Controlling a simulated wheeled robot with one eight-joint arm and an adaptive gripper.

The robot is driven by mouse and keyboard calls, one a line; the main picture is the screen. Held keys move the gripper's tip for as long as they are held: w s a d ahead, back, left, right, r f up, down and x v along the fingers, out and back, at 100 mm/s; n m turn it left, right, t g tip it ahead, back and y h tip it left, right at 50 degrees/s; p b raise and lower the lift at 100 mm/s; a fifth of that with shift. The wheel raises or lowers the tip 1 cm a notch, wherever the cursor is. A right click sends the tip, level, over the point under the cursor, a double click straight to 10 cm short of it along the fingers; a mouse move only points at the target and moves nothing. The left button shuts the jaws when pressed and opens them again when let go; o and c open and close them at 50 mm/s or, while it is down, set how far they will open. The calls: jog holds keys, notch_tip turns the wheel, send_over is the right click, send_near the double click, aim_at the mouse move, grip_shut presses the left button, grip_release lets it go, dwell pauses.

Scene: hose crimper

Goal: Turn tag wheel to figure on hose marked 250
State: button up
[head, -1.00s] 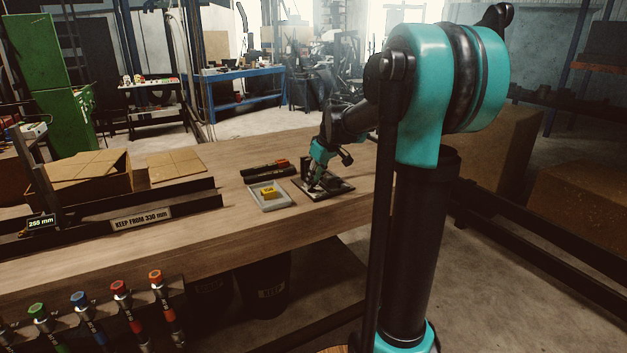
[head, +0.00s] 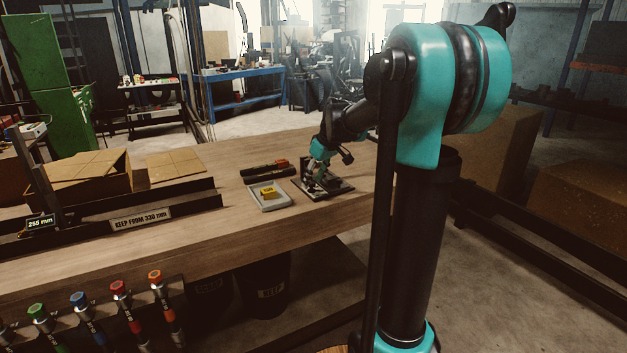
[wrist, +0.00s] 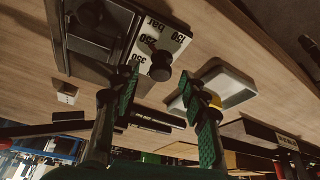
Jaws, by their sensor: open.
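The tag wheel device (head: 337,187) is a small dark plate on the right part of the bench. A black round knob (wrist: 160,66) stands over the dial. My gripper (head: 318,180) is right at the device; in the wrist view its green-padded fingers (wrist: 160,90) are apart, with the knob between and just beyond the tips. I cannot tell whether they touch it. Hoses with green, blue, red and orange ends (head: 119,288) hang along the bench front; their markings are unreadable.
A grey tray (head: 268,207) with a yellow block (head: 269,192) lies left of the device. A rail labelled KEEP FROM 330 mm (head: 141,218) and a 255 mm display (head: 40,222) are further left.

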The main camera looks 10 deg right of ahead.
jog(key=v, duration=1.1)
jog(key=shift+r, duration=0.3)
jog(key=shift+d, duration=0.1)
jog(key=s+f+m+h, duration=0.2)
jog(key=s+f+m, duration=0.5)
jog(key=s+f, duration=1.9)
notch_tip(320, 180, down, 3)
jog(key=shift+s+d+r+h, duration=0.1)
jog(key=shift+s+d+h, duration=0.05)
jog(key=shift+d+h, duration=0.2)
